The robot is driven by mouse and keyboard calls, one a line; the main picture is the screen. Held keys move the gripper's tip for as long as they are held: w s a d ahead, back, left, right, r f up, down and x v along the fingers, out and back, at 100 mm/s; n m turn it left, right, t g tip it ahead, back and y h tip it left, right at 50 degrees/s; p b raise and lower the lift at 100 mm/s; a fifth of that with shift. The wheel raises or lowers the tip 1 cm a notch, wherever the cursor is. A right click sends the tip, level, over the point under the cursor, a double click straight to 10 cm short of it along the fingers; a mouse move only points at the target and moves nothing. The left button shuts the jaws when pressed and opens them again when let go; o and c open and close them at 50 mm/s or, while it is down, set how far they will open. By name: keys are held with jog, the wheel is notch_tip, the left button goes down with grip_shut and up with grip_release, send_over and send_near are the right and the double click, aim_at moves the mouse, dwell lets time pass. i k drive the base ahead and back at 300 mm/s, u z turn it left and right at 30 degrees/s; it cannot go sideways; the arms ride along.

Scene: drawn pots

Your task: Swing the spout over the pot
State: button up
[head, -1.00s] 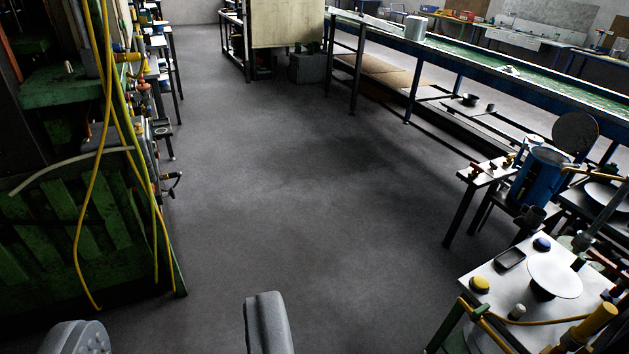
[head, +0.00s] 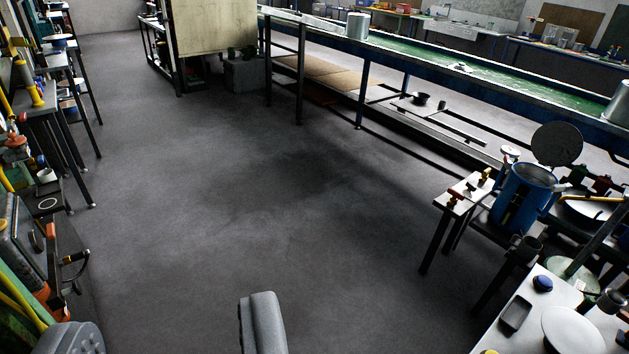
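A blue pot (head: 508,213) stands on a dark stand at the right, its round dark lid (head: 557,144) tipped up behind it. A thin yellow bar (head: 592,198) shows just right of the pot, beside a white round dish (head: 597,208). A grey slanted pipe (head: 606,240) rises nearby at the right edge. I cannot tell which of these is the spout. My gripper (head: 168,336) shows at the bottom as two grey fingers far apart, with only floor between them. It is open and empty, well away from the pot.
A small table (head: 463,196) with coloured knobs stands left of the pot. A white-topped table (head: 550,285) is close at the lower right. A long conveyor (head: 430,60) runs along the back right. Benches with equipment (head: 40,110) line the left. The middle floor (head: 240,200) is clear.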

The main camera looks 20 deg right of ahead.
aim_at(624, 202)
jog(key=z, duration=0.3)
jog(key=i, duration=1.5)
jog(key=z, duration=0.9)
jog(key=i, duration=1.5)
jog(key=z, duration=0.7)
jog(key=i, duration=0.75)
jog(key=z, duration=0.2)
